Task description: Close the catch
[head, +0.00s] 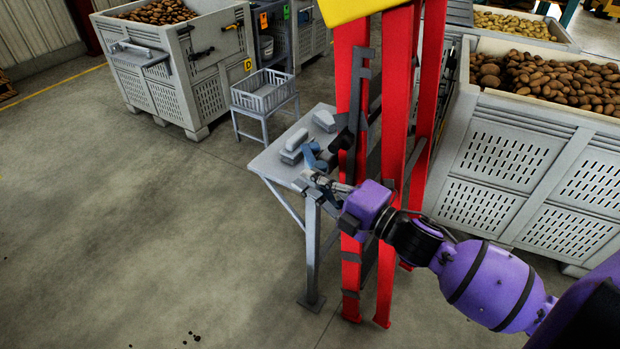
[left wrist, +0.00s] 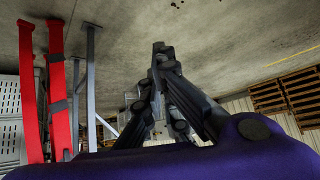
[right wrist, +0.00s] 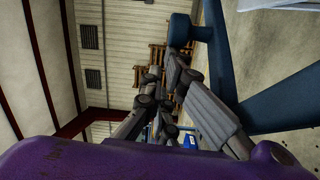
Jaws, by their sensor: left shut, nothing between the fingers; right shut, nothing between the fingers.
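My right gripper (head: 318,181) is at the front right corner of a small grey table beside a red frame. Its fingers are shut and empty. A blue lever-like part (head: 312,156), which looks like the catch, sits just above the fingertips. In the right wrist view, a dark blue bar with a rounded end (right wrist: 181,30) lies close to the shut fingers (right wrist: 168,78). I cannot tell whether they touch or whether the catch is closed. My left gripper (left wrist: 160,52) is shut and empty over bare floor, and it is outside the head view.
The grey table (head: 272,163) carries a light grey block (head: 297,139). The red frame (head: 394,150) stands close to my right wrist. A large potato bin (head: 510,155) is at the right. A grey basket (head: 265,92) stands behind. The floor at left is clear.

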